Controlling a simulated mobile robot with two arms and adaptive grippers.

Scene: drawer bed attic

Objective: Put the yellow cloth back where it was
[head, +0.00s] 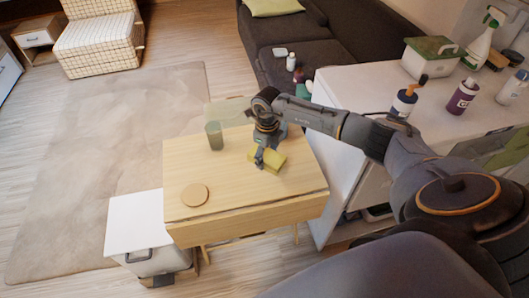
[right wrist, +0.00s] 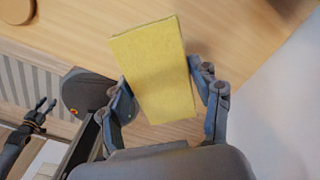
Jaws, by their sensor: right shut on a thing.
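The yellow cloth (head: 271,163) looks like a folded, flat block and is low over the wooden table (head: 235,190), near its right side. My right gripper (head: 262,157) comes down from above and is shut on it. In the right wrist view the yellow cloth (right wrist: 155,62) sits between the two fingers of my right gripper (right wrist: 166,92), tilted slightly, with wood surface behind it. I cannot tell whether the cloth touches the table. My left gripper does not show.
On the table stand a greenish cup (head: 215,136) at the back left and a round wooden coaster (head: 195,194) at the front left. A white bin (head: 134,222) is beside the table. The white counter (head: 370,85) at right holds bottles and a green-lidded box (head: 432,57).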

